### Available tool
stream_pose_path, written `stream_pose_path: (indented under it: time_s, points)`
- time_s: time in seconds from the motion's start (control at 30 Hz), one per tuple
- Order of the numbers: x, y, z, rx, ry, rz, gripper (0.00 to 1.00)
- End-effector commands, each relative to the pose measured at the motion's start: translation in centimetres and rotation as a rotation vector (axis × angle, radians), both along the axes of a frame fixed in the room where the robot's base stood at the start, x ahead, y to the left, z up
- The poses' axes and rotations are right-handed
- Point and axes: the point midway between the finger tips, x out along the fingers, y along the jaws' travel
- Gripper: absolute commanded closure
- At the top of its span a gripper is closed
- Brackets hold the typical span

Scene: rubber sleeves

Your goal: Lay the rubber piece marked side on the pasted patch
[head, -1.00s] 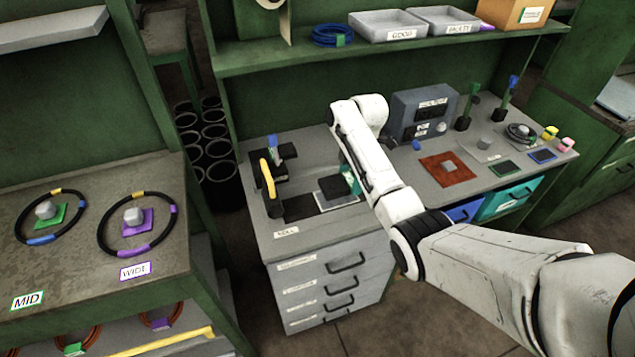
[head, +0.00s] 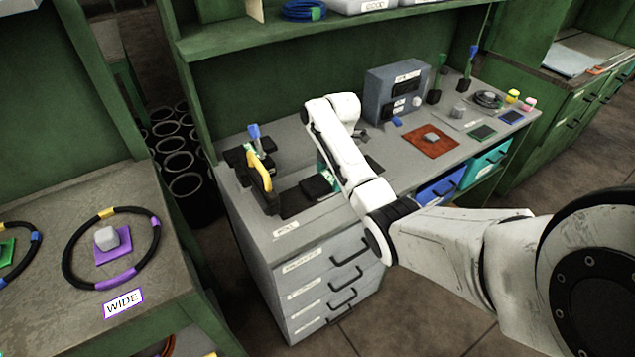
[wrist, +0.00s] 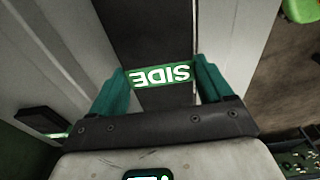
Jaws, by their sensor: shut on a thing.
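In the wrist view, my gripper's teal fingers (wrist: 165,92) are shut on the dark rubber piece (wrist: 150,32). Its green label (wrist: 160,76) reads SIDE, upside down in the picture. The piece runs away from the fingers to the top of the view. In the head view, a little teal of my gripper (head: 324,178) shows behind my white arm over the grey bench. A black block (head: 317,187) is just left of it, and a dark flat strip (head: 292,206) lies at the bench's front left. I cannot tell which surface is the pasted patch.
A black stand with a yellow handle (head: 259,172) is at the bench's left. A side table (head: 70,270) with a WIDE ring (head: 150,232) is at far left.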

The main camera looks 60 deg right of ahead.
Motion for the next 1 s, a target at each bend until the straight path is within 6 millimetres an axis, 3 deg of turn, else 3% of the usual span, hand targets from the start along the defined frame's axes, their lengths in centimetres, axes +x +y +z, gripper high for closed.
stream_pose_path:
  time_s: [0.37,0.4,0.6,0.83,1.0]
  points:
    - [-0.3,-0.3,-0.3,0.000,0.000,0.000,0.62]
    - [-0.3,-0.2,-0.4,0.000,0.000,0.000,0.20]
    - [-0.3,-0.2,-0.4,0.000,0.000,0.000,0.01]
    - [-0.3,-0.2,-0.3,0.000,0.000,0.000,0.00]
    - [-0.3,-0.4,0.8,-0.001,-0.002,0.000,0.00]
